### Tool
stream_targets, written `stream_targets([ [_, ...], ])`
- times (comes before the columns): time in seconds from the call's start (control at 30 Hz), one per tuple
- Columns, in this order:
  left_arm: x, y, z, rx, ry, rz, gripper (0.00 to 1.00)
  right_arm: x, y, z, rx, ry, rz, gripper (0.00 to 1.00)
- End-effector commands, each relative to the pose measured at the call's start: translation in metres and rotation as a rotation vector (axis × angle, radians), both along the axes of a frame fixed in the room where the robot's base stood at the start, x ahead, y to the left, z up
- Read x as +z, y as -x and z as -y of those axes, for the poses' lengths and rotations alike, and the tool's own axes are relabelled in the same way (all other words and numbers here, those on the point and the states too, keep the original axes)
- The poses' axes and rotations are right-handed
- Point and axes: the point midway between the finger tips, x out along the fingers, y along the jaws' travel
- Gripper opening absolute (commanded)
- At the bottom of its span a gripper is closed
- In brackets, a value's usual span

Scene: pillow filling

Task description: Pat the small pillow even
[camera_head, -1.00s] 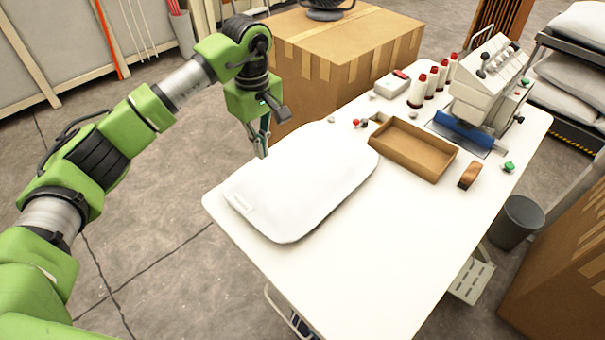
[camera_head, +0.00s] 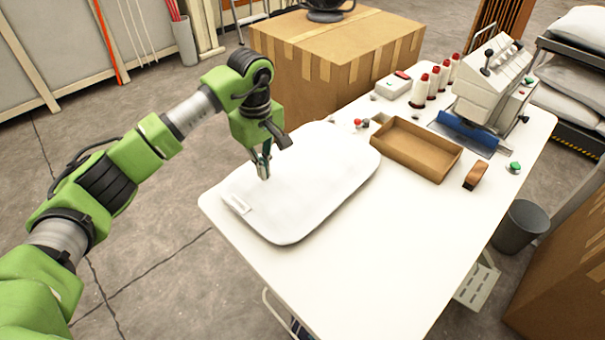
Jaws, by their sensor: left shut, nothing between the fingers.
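The small pillow (camera_head: 310,190) is white with rounded corners and lies flat on the left part of the white table (camera_head: 400,255). A small label (camera_head: 237,203) shows at its left edge. My left gripper (camera_head: 264,176) is shut and empty, pointing down over the pillow's upper left part. Its fingertips are at or just above the surface; I cannot tell if they touch. My right gripper is not in view.
A brown open tray (camera_head: 455,165), a brush (camera_head: 476,176), red-topped spools (camera_head: 434,82) and a sealing machine (camera_head: 487,90) stand right of the pillow. A large cardboard box (camera_head: 335,60) stands behind the table. The table's front is clear.

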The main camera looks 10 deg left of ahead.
Motion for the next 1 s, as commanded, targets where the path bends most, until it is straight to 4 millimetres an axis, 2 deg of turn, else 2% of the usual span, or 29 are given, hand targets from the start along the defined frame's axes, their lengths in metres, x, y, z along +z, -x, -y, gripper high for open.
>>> stream_targets([
  [0.2, -0.024, 0.000, 0.000, 0.000, -0.001, -0.001, 0.00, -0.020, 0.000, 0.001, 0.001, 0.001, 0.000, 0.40],
  [0.23, -0.018, 0.000, 0.000, 0.000, 0.001, 0.001, 0.00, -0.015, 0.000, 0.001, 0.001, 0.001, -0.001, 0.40],
  [0.47, -0.014, 0.000, 0.000, 0.000, 0.000, 0.000, 0.00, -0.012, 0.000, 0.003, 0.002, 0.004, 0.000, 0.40],
  [0.8, 0.027, 0.000, -0.001, 0.001, -0.001, 0.000, 0.00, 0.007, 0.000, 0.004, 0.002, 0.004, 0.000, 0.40],
  [1.0, 0.027, 0.000, 0.000, 0.001, -0.001, -0.001, 0.00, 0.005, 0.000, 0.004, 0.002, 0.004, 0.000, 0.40],
])
